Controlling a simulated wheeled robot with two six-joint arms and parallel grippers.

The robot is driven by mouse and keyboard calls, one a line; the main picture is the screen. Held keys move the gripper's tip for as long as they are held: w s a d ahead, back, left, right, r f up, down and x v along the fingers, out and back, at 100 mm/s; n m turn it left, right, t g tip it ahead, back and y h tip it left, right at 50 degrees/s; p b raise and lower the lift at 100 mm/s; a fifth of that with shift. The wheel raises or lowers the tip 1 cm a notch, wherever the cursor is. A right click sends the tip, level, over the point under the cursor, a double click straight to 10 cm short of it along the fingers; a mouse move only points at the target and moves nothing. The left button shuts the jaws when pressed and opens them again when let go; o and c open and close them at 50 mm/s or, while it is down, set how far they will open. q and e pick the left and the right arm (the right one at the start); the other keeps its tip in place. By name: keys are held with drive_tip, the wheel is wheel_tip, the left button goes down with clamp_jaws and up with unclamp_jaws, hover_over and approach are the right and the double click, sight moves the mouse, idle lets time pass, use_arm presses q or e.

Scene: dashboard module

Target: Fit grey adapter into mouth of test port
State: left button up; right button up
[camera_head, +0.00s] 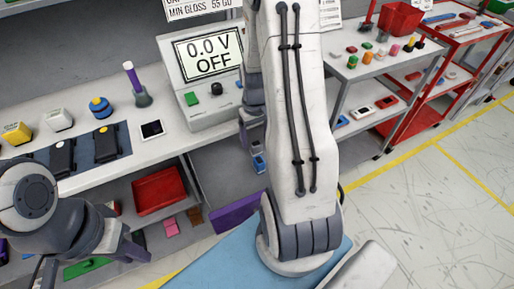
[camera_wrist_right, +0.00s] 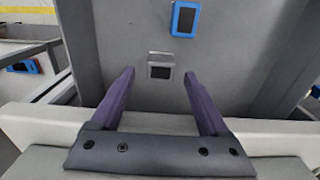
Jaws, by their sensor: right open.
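A small grey block with a dark rectangular face, apparently the grey adapter (camera_wrist_right: 159,71), lies in the right wrist view on a grey surface. My right gripper (camera_wrist_right: 159,76) is open, with its purple fingers on either side of the line to the block. The block appears just beyond the fingertips, and I see no contact. In the head view my right arm hides most of that gripper. My left gripper (camera_head: 126,249) is low at the left in the head view, in front of the bench; its opening is unclear. I cannot make out the test port for certain.
A blue-framed piece (camera_wrist_right: 184,18) lies beyond the grey block. A tester (camera_head: 205,75) reading "0.0 V OFF" stands on the white bench (camera_head: 185,130). A red tray (camera_head: 158,190) sits on the shelf below. A grey cart and a red cart (camera_head: 425,110) stand at the right.

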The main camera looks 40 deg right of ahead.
drive_tip(key=shift+f, duration=1.35)
clamp_jaws()
